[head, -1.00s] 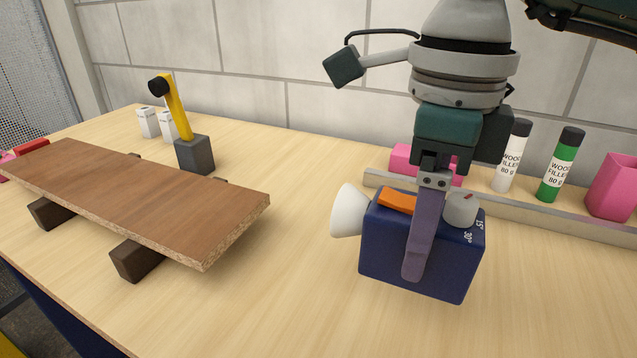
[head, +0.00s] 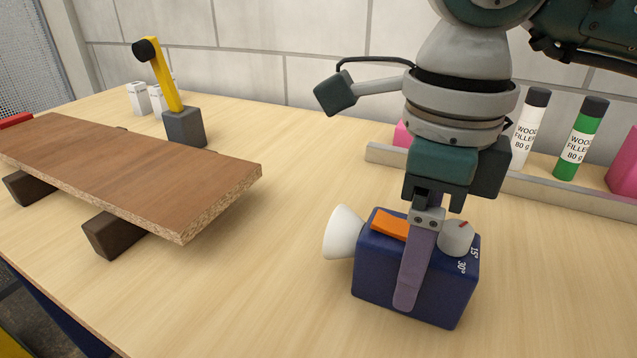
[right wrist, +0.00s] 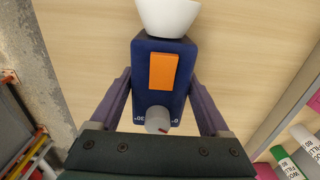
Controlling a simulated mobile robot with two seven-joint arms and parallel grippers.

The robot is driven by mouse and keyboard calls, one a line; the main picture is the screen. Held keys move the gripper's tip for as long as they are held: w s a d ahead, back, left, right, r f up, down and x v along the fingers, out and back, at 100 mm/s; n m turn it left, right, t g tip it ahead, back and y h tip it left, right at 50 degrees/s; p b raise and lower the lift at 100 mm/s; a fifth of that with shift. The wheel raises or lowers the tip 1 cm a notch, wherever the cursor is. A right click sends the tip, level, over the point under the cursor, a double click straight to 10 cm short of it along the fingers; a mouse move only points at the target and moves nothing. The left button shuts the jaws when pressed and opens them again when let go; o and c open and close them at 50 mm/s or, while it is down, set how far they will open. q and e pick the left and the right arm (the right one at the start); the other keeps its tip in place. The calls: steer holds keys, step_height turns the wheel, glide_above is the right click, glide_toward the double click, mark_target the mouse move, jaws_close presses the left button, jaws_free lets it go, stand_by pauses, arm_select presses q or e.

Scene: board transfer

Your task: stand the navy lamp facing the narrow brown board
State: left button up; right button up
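The navy lamp (head: 377,282) is a dark blue box with a white cone-shaped head (head: 344,232), an orange switch and a grey knob on top. It is upright, its cone pointing left in the head view. My right gripper (head: 408,300) comes down from above, shut on the lamp with a finger along each side; the right wrist view also shows the lamp (right wrist: 144,80) between the fingers. I cannot tell whether its underside touches the table. The brown board (head: 130,172) lies at the left across dark blocks (head: 112,236), apart from the lamp. My left gripper is not in view.
A yellow-armed thing on a grey block (head: 184,127) stands behind the board, near small white containers (head: 140,98). A ledge (head: 540,188) with white and green wood filler tubes (head: 580,140) runs at the back right. The table (head: 290,170) between board and lamp is clear.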

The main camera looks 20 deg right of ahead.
steer(key=shift+o, duration=1.4)
steer(key=shift+r, duration=0.1)
step_height(320, 180, up, 12)
steer(key=shift+p, duration=0.45)
